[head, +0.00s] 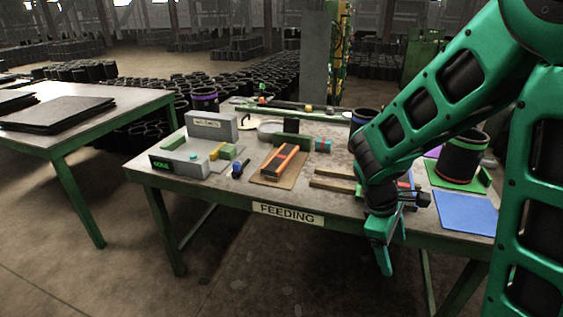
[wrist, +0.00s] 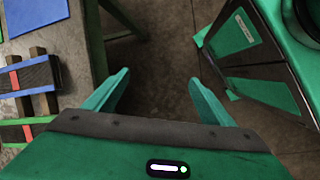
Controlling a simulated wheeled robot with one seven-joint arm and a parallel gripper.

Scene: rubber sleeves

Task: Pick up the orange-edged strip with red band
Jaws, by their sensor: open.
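An orange-edged dark strip (head: 279,160) lies on a brown board on the table in the head view. Its red band is too small to make out clearly. My gripper (head: 387,252) hangs open in front of the table's front edge, to the right of the strip and apart from it. In the wrist view my gripper (wrist: 160,84) has its two green fingers spread, with only floor between them. The orange-edged strip does not show in the wrist view. A blue-edged strip with a red band (wrist: 40,75) and a green-edged one (wrist: 15,134) lie at the left there.
The green-framed table (head: 234,202) carries a grey fixture (head: 180,165), a blue-handled tool (head: 240,168), a blue mat (head: 465,212) and a dark sleeve on a green mat (head: 462,158). Wooden rails (head: 332,185) lie beside my arm. A second table with dark sheets stands left.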

